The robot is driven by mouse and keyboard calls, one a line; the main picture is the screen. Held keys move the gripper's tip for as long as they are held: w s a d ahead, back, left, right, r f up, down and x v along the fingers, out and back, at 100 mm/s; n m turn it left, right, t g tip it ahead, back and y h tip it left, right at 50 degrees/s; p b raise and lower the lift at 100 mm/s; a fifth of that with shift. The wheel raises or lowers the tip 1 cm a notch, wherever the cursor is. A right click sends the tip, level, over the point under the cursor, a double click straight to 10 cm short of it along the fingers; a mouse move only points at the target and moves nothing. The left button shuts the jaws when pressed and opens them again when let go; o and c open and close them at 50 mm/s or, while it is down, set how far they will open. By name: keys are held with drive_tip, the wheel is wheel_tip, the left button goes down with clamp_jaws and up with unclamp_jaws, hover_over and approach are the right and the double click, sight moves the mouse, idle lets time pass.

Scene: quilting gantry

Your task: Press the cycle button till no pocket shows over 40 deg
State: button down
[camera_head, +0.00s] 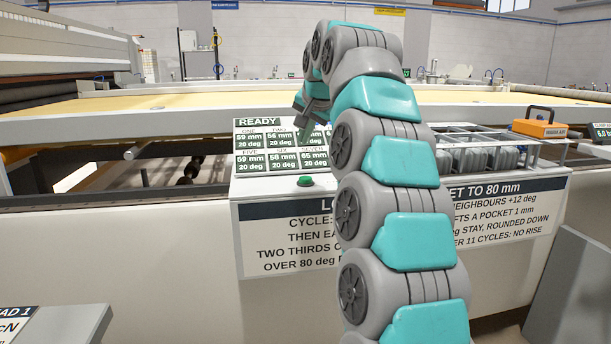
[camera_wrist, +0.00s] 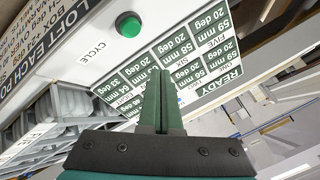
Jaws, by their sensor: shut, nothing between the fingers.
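The green cycle button (camera_head: 305,181) sits on the panel's ledge below the display. It shows round and green beside the word CYCLE in the wrist view (camera_wrist: 128,25). The pocket display (camera_head: 252,160) reads READY, with ONE 59 mm, TWO 56 mm, FIVE 59 mm and SIX 58 mm, all at 20 deg. SEVEN also shows 20 deg. My gripper (camera_wrist: 160,74) is shut and empty over the display, apart from the button.
A sign (camera_head: 290,235) with loft rules covers the front panel, partly behind my arm. A yellow quilting bed (camera_head: 150,105) stretches behind.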

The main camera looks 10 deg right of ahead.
sight(306, 179)
drive_tip(key=shift+w+d+r+t, duration=0.25)
drive_tip(key=shift+w+r+t, duration=0.05)
drive_tip(key=shift+w+r, duration=0.4)
wheel_tip(306, 179, down, 9)
drive_tip(key=b, duration=0.8)
drive_tip(key=shift+r, duration=0.1)
idle(1.7)
drive_tip(key=shift+f, duration=0.4)
drive_tip(key=shift+f+b, duration=0.6)
drive_tip(key=shift+b, duration=0.05)
idle(0.7)
drive_tip(key=shift+r, duration=0.1)
drive_tip(key=shift+r+p, duration=0.9)
